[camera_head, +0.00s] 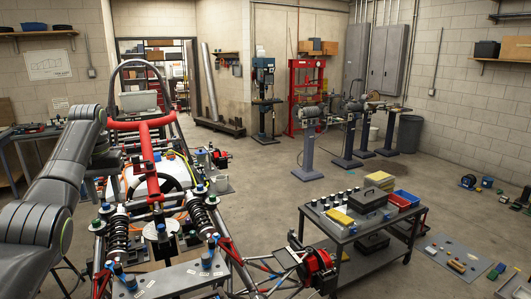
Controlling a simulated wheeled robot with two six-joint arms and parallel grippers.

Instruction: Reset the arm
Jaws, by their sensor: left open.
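My left arm (62,170) comes in from the left as thick grey links and bends at a raised joint near the chassis. My left gripper (110,158) is small and dark at the end of that arm, beside the red tube part of the chassis. It is open, with nothing seen between its fingers; its fingertips are hard to make out. The tube chassis (148,125) has a red T-shaped bar, a black steering wheel (165,178) and coil shocks (205,218). My right gripper is not in view.
A dark cart (350,232) with bottles, a black case (368,200) and blue and red bins stands right of the chassis. A grey mat (458,259) with small parts lies at the far right. Bench machines and a red press (305,90) stand behind. The central floor is clear.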

